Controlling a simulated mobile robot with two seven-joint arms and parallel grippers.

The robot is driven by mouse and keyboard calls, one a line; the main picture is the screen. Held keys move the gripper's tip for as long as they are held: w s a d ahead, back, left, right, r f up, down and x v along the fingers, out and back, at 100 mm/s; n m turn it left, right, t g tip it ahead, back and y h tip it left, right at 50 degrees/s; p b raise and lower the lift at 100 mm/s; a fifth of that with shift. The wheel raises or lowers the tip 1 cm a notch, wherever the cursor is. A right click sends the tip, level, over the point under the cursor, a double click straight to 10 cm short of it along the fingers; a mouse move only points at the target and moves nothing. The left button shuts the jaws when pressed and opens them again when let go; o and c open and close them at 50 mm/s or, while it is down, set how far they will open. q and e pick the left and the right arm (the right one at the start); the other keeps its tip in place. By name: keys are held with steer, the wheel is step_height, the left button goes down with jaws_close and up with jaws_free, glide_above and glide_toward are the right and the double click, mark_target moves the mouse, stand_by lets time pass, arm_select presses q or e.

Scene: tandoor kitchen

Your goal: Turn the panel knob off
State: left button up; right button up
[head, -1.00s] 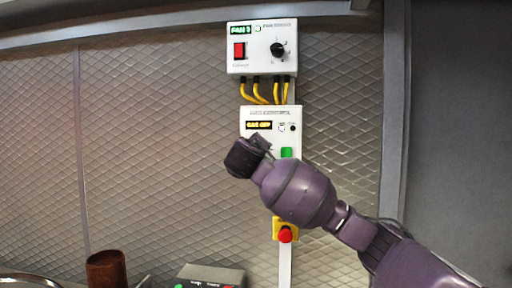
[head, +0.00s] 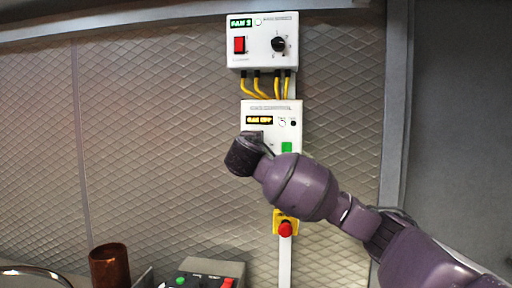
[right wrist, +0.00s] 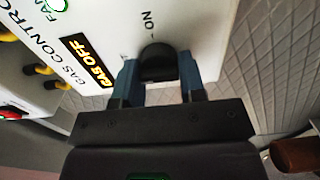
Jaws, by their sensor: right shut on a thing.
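The gas control panel (head: 293,111) is a white wall box with a lit display reading GAS OFF and a green button (head: 287,147). Its black knob (right wrist: 158,61) shows in the right wrist view, close to an ON mark. My right gripper (right wrist: 158,84) is shut on this knob, with one blue finger on each side of it. In the head view the right gripper (head: 257,141) is against the panel's lower left and hides most of the knob. My left gripper is not in view.
Above is a white fan box (head: 262,57) with a red switch (head: 239,45) and a black dial (head: 279,44); yellow cables (head: 246,88) run below it. A red button (head: 285,229) is below the panel. A brown cup (head: 109,267) and a button box (head: 208,272) stand at the bottom.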

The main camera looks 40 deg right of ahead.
stand_by(0.5)
steer(key=o, duration=0.9)
steer(key=shift+s+a, duration=0.1)
steer(key=b+v, duration=0.2)
steer(key=v, duration=0.8)
steer(key=shift+a, duration=0.25)
steer(key=shift+s, duration=0.15)
